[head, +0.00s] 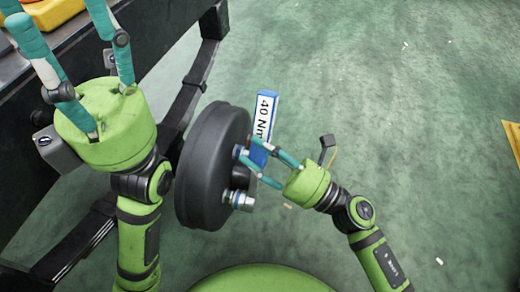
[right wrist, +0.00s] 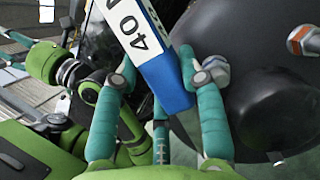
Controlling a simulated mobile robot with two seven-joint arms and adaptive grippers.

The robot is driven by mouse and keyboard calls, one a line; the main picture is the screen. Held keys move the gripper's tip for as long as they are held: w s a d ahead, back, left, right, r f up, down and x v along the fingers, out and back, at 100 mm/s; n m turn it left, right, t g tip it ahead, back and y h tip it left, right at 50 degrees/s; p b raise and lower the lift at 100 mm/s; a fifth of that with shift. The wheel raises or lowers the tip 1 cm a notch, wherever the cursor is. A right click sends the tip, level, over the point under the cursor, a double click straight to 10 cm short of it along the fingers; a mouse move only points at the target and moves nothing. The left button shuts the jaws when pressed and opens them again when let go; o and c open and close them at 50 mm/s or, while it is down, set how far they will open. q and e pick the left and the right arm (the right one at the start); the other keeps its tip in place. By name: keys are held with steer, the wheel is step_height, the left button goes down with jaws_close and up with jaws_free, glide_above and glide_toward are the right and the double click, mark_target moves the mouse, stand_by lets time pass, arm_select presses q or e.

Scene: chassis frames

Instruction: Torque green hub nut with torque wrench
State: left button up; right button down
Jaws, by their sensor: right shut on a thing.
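The torque wrench (head: 265,108) is a blue bar with a white "40 Nm" label. My right gripper (head: 256,154) is shut on its blue lower end, in front of the hub face. In the right wrist view, the wrench (right wrist: 147,45) lies between the two teal fingers (right wrist: 158,78). The black round hub (head: 207,150) has silver nuts on its face. One nut (head: 236,199) shows below my right gripper; another (right wrist: 215,72) is partly behind a finger in the wrist view. I cannot tell which nut is green. My left gripper (head: 55,8) is open, up at the left.
A dark chassis frame (head: 60,165) runs behind the hub on the left. A yellow item (head: 50,12) lies at the top left near my left fingers. A nut with an orange ring (right wrist: 302,40) shows in the wrist view. The green floor on the right is mostly clear.

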steer(key=shift+w+a+r, duration=0.1)
steer(key=shift+w+a, duration=0.05)
steer(key=shift+a, duration=0.3)
steer(key=shift+w+a+r, duration=0.1)
steer(key=shift+a, duration=0.35)
stand_by(1.7)
steer(key=shift+p, duration=0.35)
steer(key=shift+w+d+f+m+t+h+p, duration=0.2)
steer(key=shift+w+f+m+h+p, duration=0.1)
steer(key=shift+w+m+p, duration=0.35)
steer(key=shift+w+d+f+m+t+h+p, duration=0.1)
steer(key=shift+w+f+m+t+h+p, duration=0.1)
steer(key=shift+w+f+m+h+p, duration=0.45)
steer(key=shift+s+r+m+y, duration=0.1)
steer(key=shift+s+m+y, duration=0.05)
steer(key=shift+m+y, duration=0.3)
steer(key=shift+d+m+h, duration=0.1)
steer(key=shift+m+h, duration=0.15)
steer(key=shift+h, duration=0.05)
steer(key=shift+w+d+f+m+p, duration=0.1)
steer(key=shift+w+f+m+p, duration=0.35)
steer(key=shift+m+p, duration=0.2)
steer(key=shift+f, duration=0.1)
